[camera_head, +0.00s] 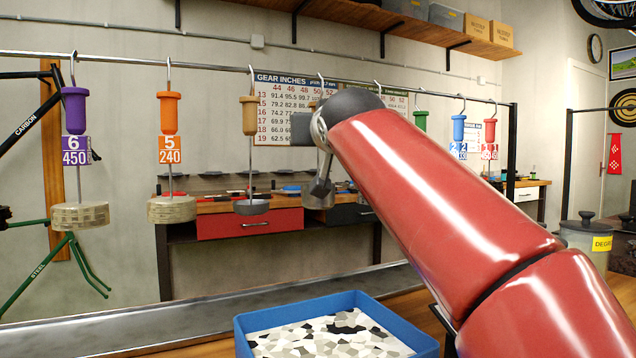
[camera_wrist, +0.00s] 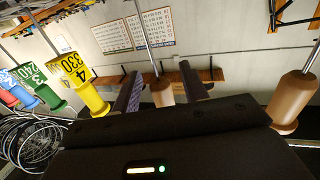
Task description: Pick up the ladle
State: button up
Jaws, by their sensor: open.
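Two tan-handled utensils hang from the rail. One, with a tan handle (camera_head: 249,115) and a shallow grey bowl (camera_head: 252,207), hangs clear, left of my arm. The pictures do not settle which is the ladle. In the wrist view, one brown handle (camera_wrist: 163,91) lies between the two fingers of my open gripper (camera_wrist: 162,80), with no clear contact. Another brown handle (camera_wrist: 293,100) is off to the right. My fingers are hidden in the head view.
Numbered weights hang along the rail (camera_head: 130,60), including purple (camera_head: 75,110) and orange (camera_head: 168,113) ones. A yellow one (camera_wrist: 85,85) is left of my gripper in the wrist view. A blue tray (camera_head: 240,335) stands below, with a drawer bench (camera_head: 250,222) behind.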

grip_shut()
dwell(0.3)
